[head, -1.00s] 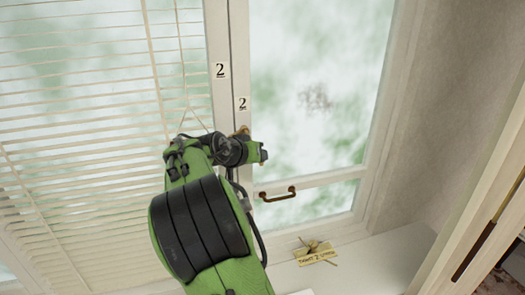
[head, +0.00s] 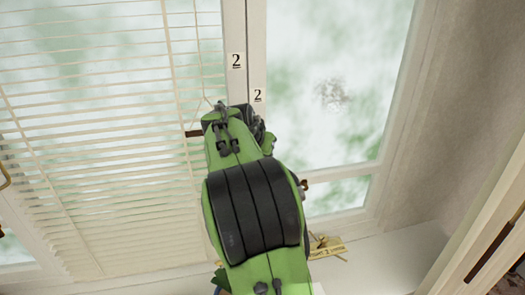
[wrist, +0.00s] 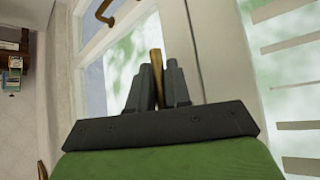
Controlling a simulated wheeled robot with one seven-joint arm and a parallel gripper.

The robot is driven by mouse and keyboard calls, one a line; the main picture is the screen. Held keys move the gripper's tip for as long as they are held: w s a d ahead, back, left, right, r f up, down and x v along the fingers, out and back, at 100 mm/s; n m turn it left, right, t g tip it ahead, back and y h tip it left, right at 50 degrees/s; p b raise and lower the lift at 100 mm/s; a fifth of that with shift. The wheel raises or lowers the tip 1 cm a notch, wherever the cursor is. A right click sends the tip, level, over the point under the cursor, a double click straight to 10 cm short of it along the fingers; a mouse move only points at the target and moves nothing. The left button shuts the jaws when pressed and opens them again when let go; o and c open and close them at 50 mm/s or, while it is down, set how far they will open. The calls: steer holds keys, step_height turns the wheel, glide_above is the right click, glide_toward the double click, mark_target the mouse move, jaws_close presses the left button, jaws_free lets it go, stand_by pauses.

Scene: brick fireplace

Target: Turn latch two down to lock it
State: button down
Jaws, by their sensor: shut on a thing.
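Latch two is a slim brass lever (wrist: 157,62) on the white window frame. It shows in the wrist view between the two dark fingers of my gripper (wrist: 157,68). The fingers are shut on it. Two white labels marked "2" sit on the window frame just above, one on the left sash (head: 236,61) and one on the right sash (head: 258,95). I cannot tell the lever's exact angle.
White blinds (head: 100,130) hang over the left window. A brass pull handle (head: 304,184) on the right sash is partly hidden by my arm; it also shows in the wrist view (wrist: 104,14). A wall stands at right.

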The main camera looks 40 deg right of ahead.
steer(key=shift+f, duration=0.1)
steer(key=c, duration=1.2)
jaws_free()
